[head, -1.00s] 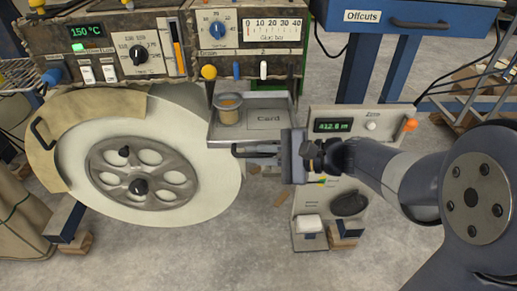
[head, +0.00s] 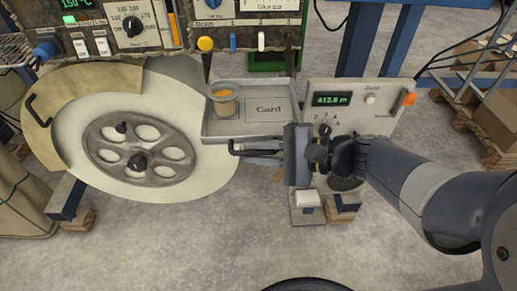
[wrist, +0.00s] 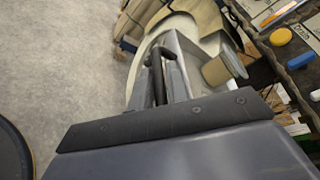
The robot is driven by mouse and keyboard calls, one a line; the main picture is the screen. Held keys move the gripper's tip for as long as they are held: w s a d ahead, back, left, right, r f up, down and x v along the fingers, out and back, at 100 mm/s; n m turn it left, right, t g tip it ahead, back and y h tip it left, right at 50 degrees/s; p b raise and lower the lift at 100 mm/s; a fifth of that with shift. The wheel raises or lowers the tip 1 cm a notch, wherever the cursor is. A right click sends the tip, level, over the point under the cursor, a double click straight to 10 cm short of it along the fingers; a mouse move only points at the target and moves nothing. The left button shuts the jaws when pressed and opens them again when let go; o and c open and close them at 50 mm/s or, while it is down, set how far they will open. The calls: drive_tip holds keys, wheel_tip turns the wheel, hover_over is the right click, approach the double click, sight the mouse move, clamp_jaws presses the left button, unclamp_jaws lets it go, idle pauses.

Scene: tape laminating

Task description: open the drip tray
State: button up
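The drip tray (head: 215,128) is a shallow grey metal tray, pulled out in front of the machine below the coloured knobs. A small cup with orange contents (head: 223,101) stands in it at the left, beside a plate marked Card (head: 268,110). The tray's dark bar handle (wrist: 157,72) shows between my gripper's two fingers in the wrist view. My gripper (head: 240,150) is at the tray's front edge, its fingers closed around the handle. The cup (wrist: 222,68) also shows right of the fingers in the wrist view. The exact finger contact is partly hidden.
A large pale wheel (head: 140,155) with a grey hub stands left of the tray. A meter box (head: 362,105) with a green display is close at the right, behind my gripper. The concrete floor (head: 170,250) in front is clear.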

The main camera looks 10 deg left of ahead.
drive_tip(key=shift+o, duration=0.2)
drive_tip(key=shift+d, duration=0.1)
drive_tip(key=p+v, duration=0.2)
drive_tip(key=v, duration=0.8)
drive_tip(key=shift+d, duration=0.3)
drive_tip(key=shift+s, duration=0.1)
drive_tip(key=shift+b+x, duration=1)
drive_tip(key=shift+x, duration=4.45)
drive_tip(key=shift+r, duration=0.1)
